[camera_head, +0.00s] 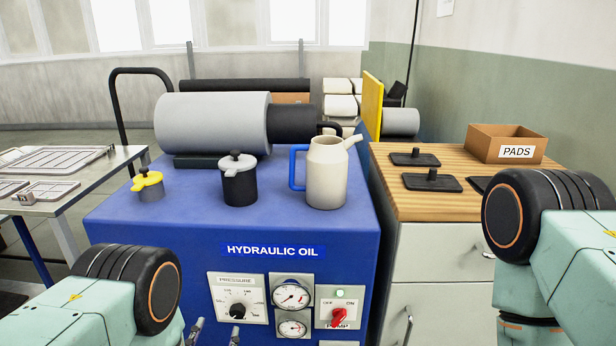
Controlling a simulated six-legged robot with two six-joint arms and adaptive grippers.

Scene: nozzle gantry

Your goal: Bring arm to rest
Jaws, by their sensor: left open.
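My left arm comes in at the lower left, with its teal link and black joint showing. The tips of my left gripper (214,333) just show at the bottom edge, in front of the blue hydraulic oil cabinet (160,265). They are apart, with nothing seen between them. The rest of that gripper is cut off by the frame. My right arm shows at the lower right, in front of the wooden-topped drawer unit (440,250). My right gripper is out of view.
A cream jug (327,178) with a blue handle, a black pot (239,185) and a yellow-topped can (149,188) stand on the blue cabinet. A grey motor (212,122) lies behind them. A pads box (506,144) and black pads (432,183) are at right.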

